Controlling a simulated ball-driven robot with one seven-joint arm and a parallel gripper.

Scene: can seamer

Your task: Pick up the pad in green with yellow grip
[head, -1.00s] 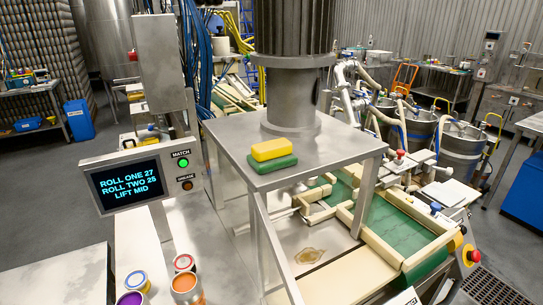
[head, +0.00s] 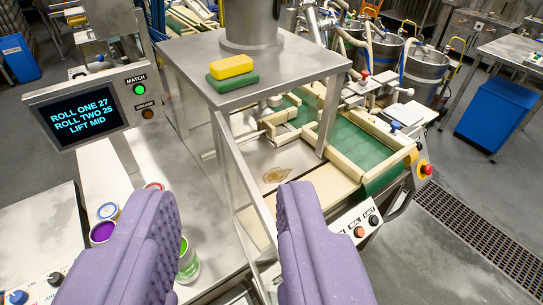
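The pad, green (head: 234,83) with a yellow grip (head: 231,67) on top, lies on the steel top plate (head: 290,72) of the seamer, near its front left corner and in front of the grey column. My gripper (head: 222,205) shows at the bottom of the view as two purple padded fingers set wide apart. It is open, with nothing between the fingertips. The pad is beyond and above the fingertips in the picture, apart from them.
A display screen (head: 74,117) on a panel stands left of the plate. Several cans, one with purple contents (head: 102,231), stand below, partly behind my left finger. A green conveyor (head: 345,145) with cream rails runs at right. A steel leg (head: 240,175) rises between my fingers.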

